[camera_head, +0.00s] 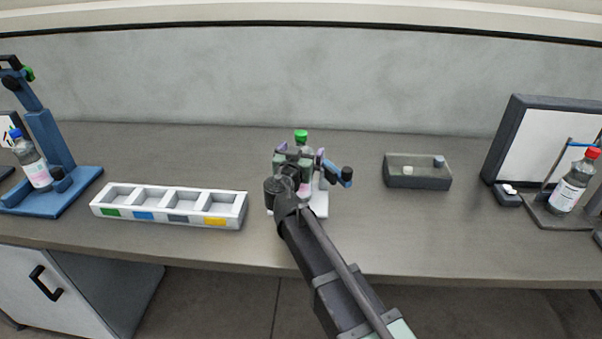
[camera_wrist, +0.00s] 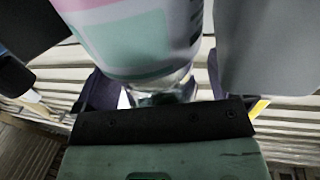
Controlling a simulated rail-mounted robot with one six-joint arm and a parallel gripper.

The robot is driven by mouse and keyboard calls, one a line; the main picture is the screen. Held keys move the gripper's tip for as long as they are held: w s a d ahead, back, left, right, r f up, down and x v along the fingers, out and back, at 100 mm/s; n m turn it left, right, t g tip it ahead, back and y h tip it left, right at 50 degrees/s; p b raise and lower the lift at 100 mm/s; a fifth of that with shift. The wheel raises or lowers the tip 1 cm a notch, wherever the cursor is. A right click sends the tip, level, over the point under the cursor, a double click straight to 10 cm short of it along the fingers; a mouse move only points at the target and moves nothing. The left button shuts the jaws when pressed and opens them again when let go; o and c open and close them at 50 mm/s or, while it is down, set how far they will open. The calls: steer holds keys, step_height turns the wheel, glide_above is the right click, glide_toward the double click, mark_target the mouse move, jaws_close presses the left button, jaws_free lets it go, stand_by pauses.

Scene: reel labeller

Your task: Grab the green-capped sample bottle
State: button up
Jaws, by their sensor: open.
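The green-capped sample bottle (camera_head: 301,136) stands at the middle of the bench; its cap and neck show above my gripper, which hides most of its body. My gripper (camera_head: 303,167) is around bottle height, in front of it. In the wrist view a bottle body (camera_wrist: 135,42) with a pink and pale green label fills the upper middle. It lies between the dark left finger and the grey right finger of my gripper (camera_wrist: 150,45), with a visible gap at the right. The jaws are open. A white base (camera_head: 320,208) shows under the gripper.
A white four-slot tray (camera_head: 170,222) with coloured tabs is left of the gripper. A grey bin (camera_head: 418,181) with small items is to the right. A blue stand (camera_head: 50,140) with a blue-capped bottle is far left; a red-capped bottle (camera_head: 565,196) is far right.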

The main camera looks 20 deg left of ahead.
steer(key=shift+s, duration=0.1)
steer(key=shift+c, duration=0.5)
jaws_close()
steer(key=shift+r, duration=0.1)
